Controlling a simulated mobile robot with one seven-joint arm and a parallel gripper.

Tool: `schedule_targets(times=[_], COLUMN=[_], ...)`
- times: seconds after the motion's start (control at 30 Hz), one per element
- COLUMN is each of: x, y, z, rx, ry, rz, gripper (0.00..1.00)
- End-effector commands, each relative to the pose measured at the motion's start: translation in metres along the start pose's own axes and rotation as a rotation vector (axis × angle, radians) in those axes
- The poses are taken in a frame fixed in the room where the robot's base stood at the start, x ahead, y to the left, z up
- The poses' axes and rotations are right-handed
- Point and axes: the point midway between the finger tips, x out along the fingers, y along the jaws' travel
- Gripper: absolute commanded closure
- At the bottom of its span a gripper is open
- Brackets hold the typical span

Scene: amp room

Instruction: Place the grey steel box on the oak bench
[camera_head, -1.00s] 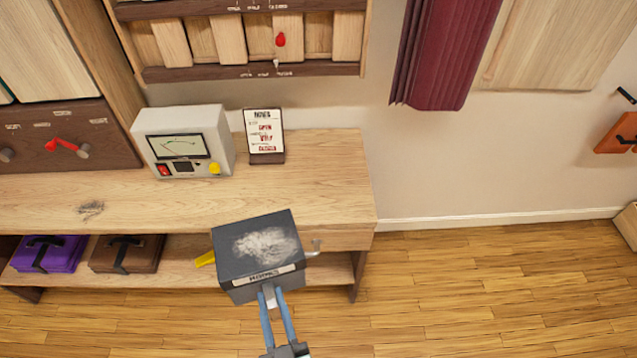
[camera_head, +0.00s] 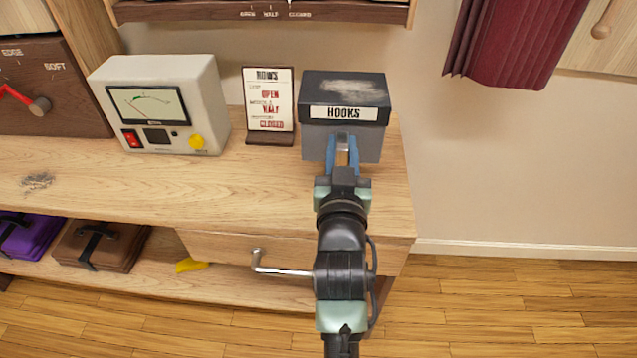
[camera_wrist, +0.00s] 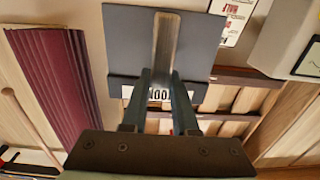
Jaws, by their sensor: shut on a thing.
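The grey steel box (camera_head: 342,105) has a dark lid with a pale smudge and a white label reading "HOOKS". It is at the right end of the oak bench (camera_head: 120,180), beside the small sign. My gripper (camera_head: 343,150) is shut on the handle at the box's front. In the wrist view the box (camera_wrist: 120,45) fills the upper middle, with the handle between the fingers of my gripper (camera_wrist: 160,90). I cannot tell whether the box's underside touches the bench top; its lower edge is partly hidden by my gripper.
A "ROWS" sign (camera_head: 269,105) stands just left of the box. A cream meter (camera_head: 160,105) with a yellow knob stands further left. A drawer with a metal handle (camera_head: 280,270) is below the bench top. A maroon curtain (camera_head: 512,40) hangs at the right.

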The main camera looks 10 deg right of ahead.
Motion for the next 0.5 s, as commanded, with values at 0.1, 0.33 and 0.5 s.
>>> schedule_targets(times=[0.1, 0.33, 0.5], x=[0.004, 0.005, 0.005], y=[0.008, 0.010, 0.009], z=[-0.001, 0.033, 0.055], rx=[0.000, -0.001, -0.001], ry=[0.010, 0.003, 0.006], rz=[0.018, 0.023, 0.022], gripper=[1.00, 1.00, 1.00])
